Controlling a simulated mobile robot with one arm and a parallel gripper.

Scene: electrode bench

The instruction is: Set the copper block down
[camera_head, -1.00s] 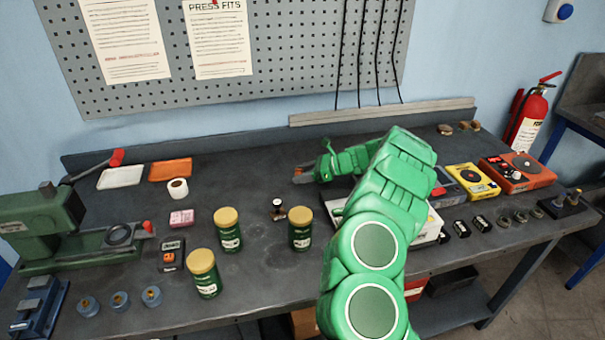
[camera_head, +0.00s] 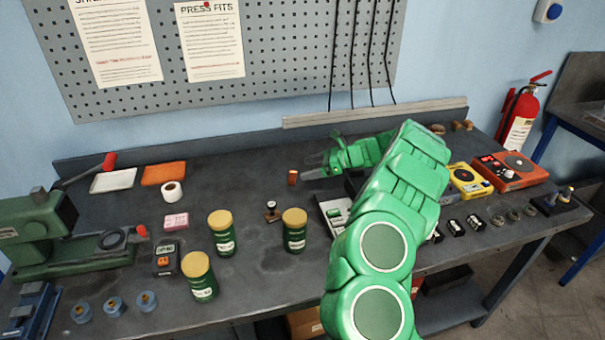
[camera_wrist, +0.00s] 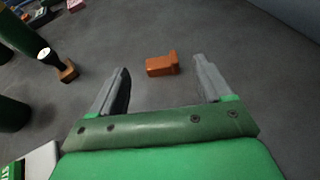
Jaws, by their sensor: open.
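The copper block (camera_head: 292,177) is a small orange-brown piece on the dark bench top, left of my gripper in the head view. In the wrist view the copper block (camera_wrist: 161,65) lies on the bench with a small raised part at one end. It is just beyond the fingertips, roughly between their lines, and neither finger touches it. My gripper (camera_wrist: 161,72) is open and empty. In the head view my gripper (camera_head: 312,168) is low over the back of the bench, its fingers pointing left toward the block.
A stamp with a dark handle (camera_head: 270,211) and green jars with yellow lids (camera_head: 294,232) stand left and in front. The bench left of and behind the block is clear.

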